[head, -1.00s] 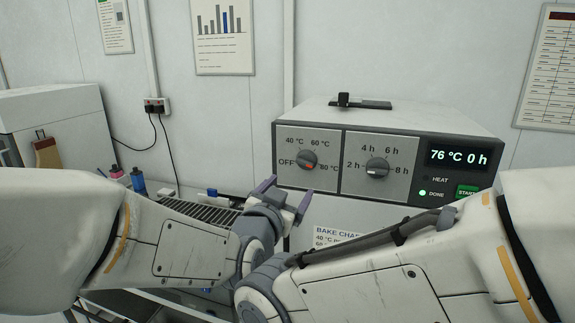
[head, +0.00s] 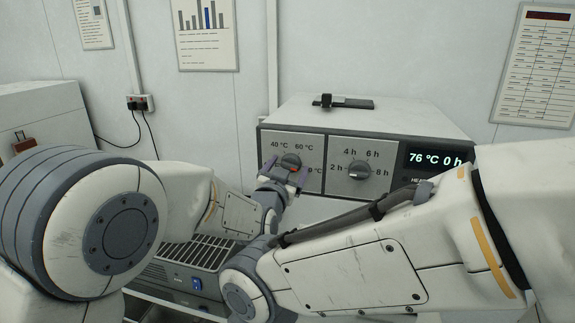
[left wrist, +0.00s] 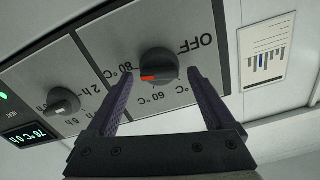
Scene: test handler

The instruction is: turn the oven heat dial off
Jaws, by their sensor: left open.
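The oven heat dial (head: 291,161) is a round dark knob with a red mark, on the left grey panel of the oven (head: 420,122). The mark points toward the 80 °C side. In the left wrist view the dial (left wrist: 158,62) shows upside down, with the OFF label at upper right. My left gripper (head: 284,174) is open in front of the panel, just below the dial. In the left wrist view its dark fingers (left wrist: 160,78) stand on either side of the dial, with gaps showing. The gripper hides the OFF label in the head view. My right gripper is out of view.
The display (head: 434,158) reads 76 °C 0 h. My right forearm crosses before the oven's lower front.

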